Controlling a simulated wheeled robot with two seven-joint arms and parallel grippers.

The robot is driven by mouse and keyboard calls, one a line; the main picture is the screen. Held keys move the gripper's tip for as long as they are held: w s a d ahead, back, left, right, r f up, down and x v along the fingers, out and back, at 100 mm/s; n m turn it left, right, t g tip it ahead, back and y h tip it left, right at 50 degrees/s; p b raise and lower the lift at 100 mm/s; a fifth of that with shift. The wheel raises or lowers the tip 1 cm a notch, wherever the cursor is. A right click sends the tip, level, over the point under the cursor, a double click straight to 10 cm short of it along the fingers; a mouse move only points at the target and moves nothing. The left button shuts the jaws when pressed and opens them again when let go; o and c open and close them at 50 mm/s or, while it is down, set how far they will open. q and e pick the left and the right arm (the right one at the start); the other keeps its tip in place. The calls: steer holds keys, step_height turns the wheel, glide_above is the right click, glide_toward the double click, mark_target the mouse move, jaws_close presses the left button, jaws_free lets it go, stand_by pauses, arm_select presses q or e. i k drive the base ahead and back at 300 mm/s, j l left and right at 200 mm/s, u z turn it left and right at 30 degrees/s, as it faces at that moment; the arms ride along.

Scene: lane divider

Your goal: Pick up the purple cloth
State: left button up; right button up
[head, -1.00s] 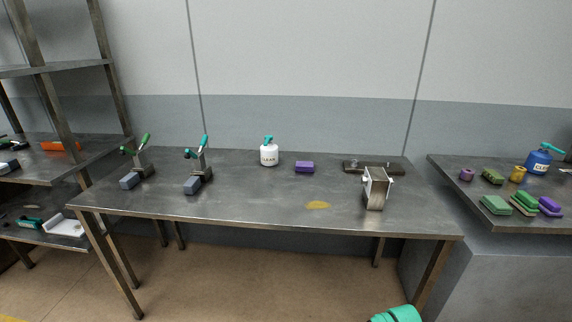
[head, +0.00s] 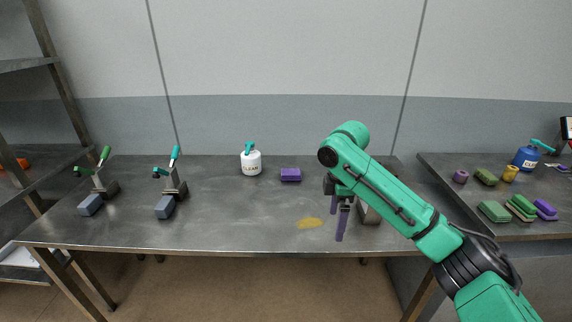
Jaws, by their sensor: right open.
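A small purple block-like item (head: 290,174), perhaps the folded purple cloth, lies on the main table towards its back, right of the white spray bottle. Another purple item (head: 545,208) lies at the front right of the right-hand table, beside green pads. I cannot tell for sure which is the cloth. My right gripper (head: 337,226) is open and empty, pointing down above the front right of the main table, right of and nearer than the purple block. My left gripper is not in view.
On the main table (head: 230,220) are two toggle clamps (head: 98,186) (head: 170,187), a white bottle (head: 251,160) and a yellow patch (head: 309,222). A metal block (head: 369,215) stands partly hidden behind my right arm. The table's middle is clear. The right-hand table holds a blue bottle (head: 525,158).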

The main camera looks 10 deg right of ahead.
mark_target(287, 174)
steer(key=i, duration=1.5)
